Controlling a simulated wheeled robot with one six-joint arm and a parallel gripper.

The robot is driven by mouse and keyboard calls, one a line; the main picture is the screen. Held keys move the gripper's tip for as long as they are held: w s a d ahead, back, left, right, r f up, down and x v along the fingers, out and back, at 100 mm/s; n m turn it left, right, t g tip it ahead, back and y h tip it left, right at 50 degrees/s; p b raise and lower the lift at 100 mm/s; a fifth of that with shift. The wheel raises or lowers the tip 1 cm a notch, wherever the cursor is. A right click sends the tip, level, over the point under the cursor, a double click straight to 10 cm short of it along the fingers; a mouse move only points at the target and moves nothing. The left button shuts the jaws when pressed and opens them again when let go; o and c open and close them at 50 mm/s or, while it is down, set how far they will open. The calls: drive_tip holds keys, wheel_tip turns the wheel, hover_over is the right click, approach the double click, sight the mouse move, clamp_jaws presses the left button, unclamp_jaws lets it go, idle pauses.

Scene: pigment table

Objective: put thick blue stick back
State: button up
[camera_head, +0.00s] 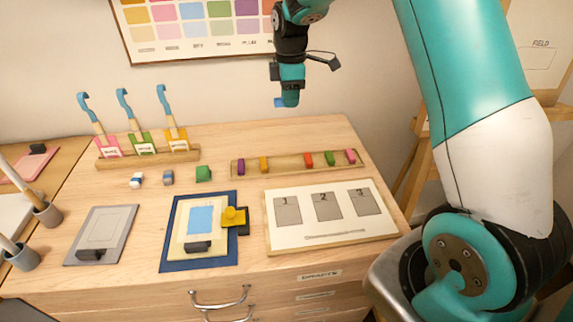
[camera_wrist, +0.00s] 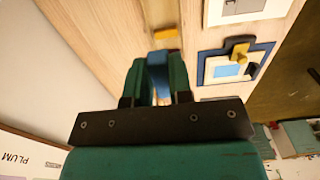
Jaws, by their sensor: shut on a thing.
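My gripper (camera_head: 288,99) is raised in the air above the back of the table in the head view. It is shut on a blue stick (camera_head: 280,102), whose end pokes out at the fingertips. In the wrist view the blue stick (camera_wrist: 158,62) sits between the two green fingers of my gripper (camera_wrist: 157,74). A long wooden rack (camera_head: 285,173) lies below on the table. It holds purple (camera_head: 241,167), orange (camera_head: 264,164), red (camera_head: 308,160), green (camera_head: 330,158) and pink (camera_head: 350,156) sticks. A bare gap shows between orange and red.
Small blue-and-white (camera_head: 137,180) and grey-blue (camera_head: 168,178) pieces and a green block (camera_head: 204,174) lie left of the rack. A stand (camera_head: 150,158) with blue-handled tools is behind them. A numbered board (camera_head: 330,226) and a blue-framed board (camera_head: 172,258) lie in front.

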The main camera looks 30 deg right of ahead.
sight(290, 165)
wheel_tip(290, 165, down, 20)
drive_tip(key=p, duration=0.4)
drive_tip(key=shift+r+p, duration=0.15)
drive_tip(key=shift+p, duration=0.15)
drive_tip(key=shift+f, duration=0.2)
drive_tip(key=o, duration=0.8)
drive_tip(key=shift+o, duration=0.2)
drive_tip(key=shift+r, duration=0.15)
